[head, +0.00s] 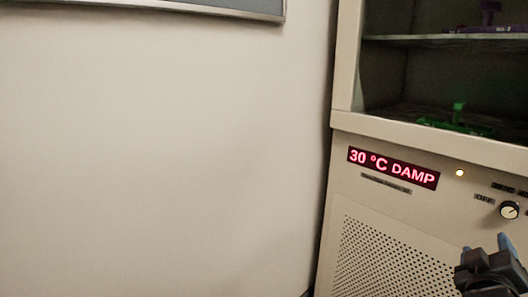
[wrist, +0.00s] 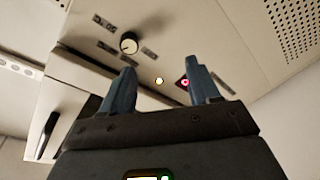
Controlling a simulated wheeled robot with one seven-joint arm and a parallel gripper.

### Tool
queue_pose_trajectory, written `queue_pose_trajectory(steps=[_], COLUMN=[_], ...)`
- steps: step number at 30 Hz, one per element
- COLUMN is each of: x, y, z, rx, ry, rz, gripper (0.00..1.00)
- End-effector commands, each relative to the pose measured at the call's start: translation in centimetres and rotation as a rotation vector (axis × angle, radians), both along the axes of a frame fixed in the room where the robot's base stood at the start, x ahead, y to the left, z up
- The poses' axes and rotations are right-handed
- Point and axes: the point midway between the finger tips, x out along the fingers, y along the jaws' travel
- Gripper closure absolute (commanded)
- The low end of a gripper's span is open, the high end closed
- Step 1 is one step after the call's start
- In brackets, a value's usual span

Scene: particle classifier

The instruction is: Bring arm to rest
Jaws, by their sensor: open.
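My gripper (head: 491,251) shows at the lower right of the head view, in front of the cabinet's lower panel and below the knob. In the wrist view my gripper (wrist: 158,90) has its two blue-grey fingers apart, with nothing between them. The cabinet (head: 345,150) stands at the right of the head view. Its front has a round knob (head: 509,210) labelled OFF at its left, a lit lamp (head: 460,173) and a red display (head: 393,168) reading "30 °C DAMP". The knob also shows in the wrist view (wrist: 129,43), beyond the left finger and apart from it.
The cabinet's upper part shows shelves with a purple item (head: 487,14) and a green item (head: 457,122). A perforated vent panel (head: 385,262) is below the display. A bare wall (head: 160,150) fills the left, with a framed board (head: 220,6) at its top. The space left of the cabinet looks free.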

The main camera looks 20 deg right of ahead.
Motion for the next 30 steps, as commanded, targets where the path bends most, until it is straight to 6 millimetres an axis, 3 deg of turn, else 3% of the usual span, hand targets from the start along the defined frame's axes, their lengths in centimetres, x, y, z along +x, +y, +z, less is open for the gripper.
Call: queue_pose_trajectory(steps=[1,6,14,21,25,30], x=[-0.4,-2.2,-7.8,-14.7,-18.4,-21.9], y=[2.0,8.8,18.7,26.1,28.8,30.7], z=[-1.8,-6.1,-10.0,-10.4,-9.4,-7.9], rx=[0.023,0.119,0.315,0.535,0.653,0.767], ry=[0.013,0.009,-0.029,-0.095,-0.140,-0.189], rz=[0.064,0.284,0.558,0.729,0.780,0.807], gripper=[0.39,0.39,0.39,0.39,0.39,0.39])
